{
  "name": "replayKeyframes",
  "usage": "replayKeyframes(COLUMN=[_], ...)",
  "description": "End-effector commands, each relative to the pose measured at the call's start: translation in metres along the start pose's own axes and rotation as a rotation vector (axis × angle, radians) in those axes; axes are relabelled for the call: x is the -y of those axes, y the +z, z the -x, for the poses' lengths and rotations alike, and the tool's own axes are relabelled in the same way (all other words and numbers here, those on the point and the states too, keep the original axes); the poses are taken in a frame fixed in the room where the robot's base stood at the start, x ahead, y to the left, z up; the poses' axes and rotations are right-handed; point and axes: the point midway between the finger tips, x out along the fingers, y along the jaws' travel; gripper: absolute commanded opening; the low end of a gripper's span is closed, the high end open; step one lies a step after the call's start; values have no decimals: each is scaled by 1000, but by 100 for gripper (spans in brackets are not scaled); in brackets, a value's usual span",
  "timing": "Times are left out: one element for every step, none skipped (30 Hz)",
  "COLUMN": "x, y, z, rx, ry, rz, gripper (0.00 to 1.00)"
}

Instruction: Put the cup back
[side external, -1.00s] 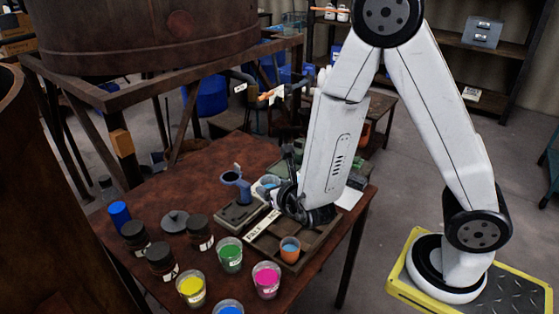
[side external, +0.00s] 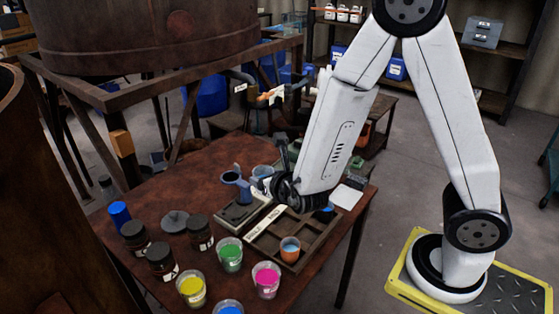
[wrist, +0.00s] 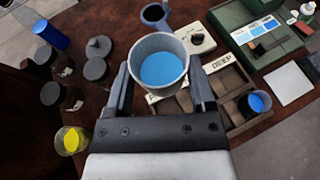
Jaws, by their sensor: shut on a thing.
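My gripper (wrist: 160,90) is shut on a grey cup (wrist: 160,85) with blue liquid in it. In the wrist view the cup sits upright between the two fingers. In the side view the cup (side external: 262,172) is partly hidden by my gripper (side external: 276,182) and appears above the table, beside a stand with a blue-grey ring (side external: 232,177). The ring also shows in the wrist view (wrist: 170,20), just behind the cup. A wooden compartment tray (side external: 262,247) lies in front.
A green case (wrist: 262,40) and a white sheet (wrist: 289,83) are at the right.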

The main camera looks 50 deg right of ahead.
Motion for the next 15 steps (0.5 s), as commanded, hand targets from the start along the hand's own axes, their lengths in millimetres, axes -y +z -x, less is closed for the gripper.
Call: replayKeyframes(x=[-2,-4,-5,-7,-8,-10,-11,-12,-14,-14,-15,-16,-17,-18,-18], y=[11,16,24,30,37,45,51,58,66,72,78,85,90,95,100], z=[-2,-3,-4,-5,-6,-7,-8,-8,-8,-8,-8,-8,-8,-7,-7], rx=[5,4,3,3,2,2,2,2,3,4,3,5,6,7,8], ry=[4,8,13,17,22,29,33,39,47,53,58,65,69,74,80], rz=[-4,-4,-2,-1,1,3,5,8,11,15,17,21,24,27,30], gripper=[1,1,1,1,1,1,1,1,1,1,1,1,1,1,1])
